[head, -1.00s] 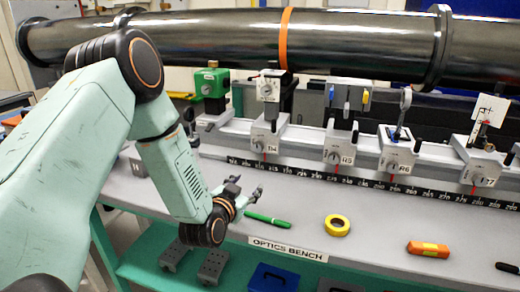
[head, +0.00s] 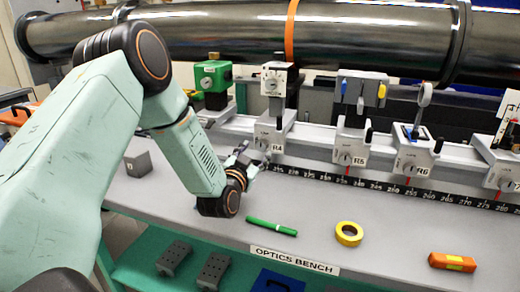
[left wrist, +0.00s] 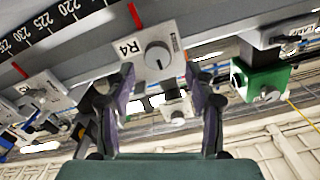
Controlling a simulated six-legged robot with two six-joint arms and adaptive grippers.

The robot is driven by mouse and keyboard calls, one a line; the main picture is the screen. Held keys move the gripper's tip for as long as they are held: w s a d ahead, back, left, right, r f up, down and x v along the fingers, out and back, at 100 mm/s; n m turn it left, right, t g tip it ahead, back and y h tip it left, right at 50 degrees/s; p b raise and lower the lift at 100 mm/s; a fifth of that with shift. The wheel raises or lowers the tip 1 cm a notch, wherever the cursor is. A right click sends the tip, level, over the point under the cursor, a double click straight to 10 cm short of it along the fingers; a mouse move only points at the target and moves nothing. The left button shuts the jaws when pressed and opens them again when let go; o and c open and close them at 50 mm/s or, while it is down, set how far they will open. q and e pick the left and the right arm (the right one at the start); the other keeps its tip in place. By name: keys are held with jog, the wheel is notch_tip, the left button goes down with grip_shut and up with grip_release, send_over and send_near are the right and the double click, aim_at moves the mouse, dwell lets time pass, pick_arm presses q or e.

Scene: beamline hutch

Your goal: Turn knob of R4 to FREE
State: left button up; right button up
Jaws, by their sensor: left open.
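The R4 carriage (head: 268,138) sits on the rail, with a white plate on top. My left gripper (head: 246,160) is just in front of R4. In the left wrist view the left gripper (left wrist: 160,76) is open, its fingers on either side of the knob's line and apparently short of it. My right gripper is not in view.
Carriages R5 (head: 350,148) and R6 (head: 412,155) stand right of R4; a green-topped device (head: 212,80) stands behind, left. A green pen (head: 272,227), yellow tape roll (head: 349,234) and orange tool (head: 452,262) lie on the bench (head: 310,215). A dark pipe (head: 370,35) runs behind.

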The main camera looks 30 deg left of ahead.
aim_at(261, 146)
pick_arm(q)
jog(key=x, duration=0.3)
jog(key=shift+w+d, duration=0.15)
jog(key=shift+d, duration=0.05)
jog(key=shift+w+b, duration=0.25)
jog(key=shift+b, duration=0.05)
jog(key=shift+a, duration=0.2)
jog(key=shift+w+d, duration=0.1)
jog(key=shift+c, duration=0.9)
jog(key=c, duration=1)
grip_shut()
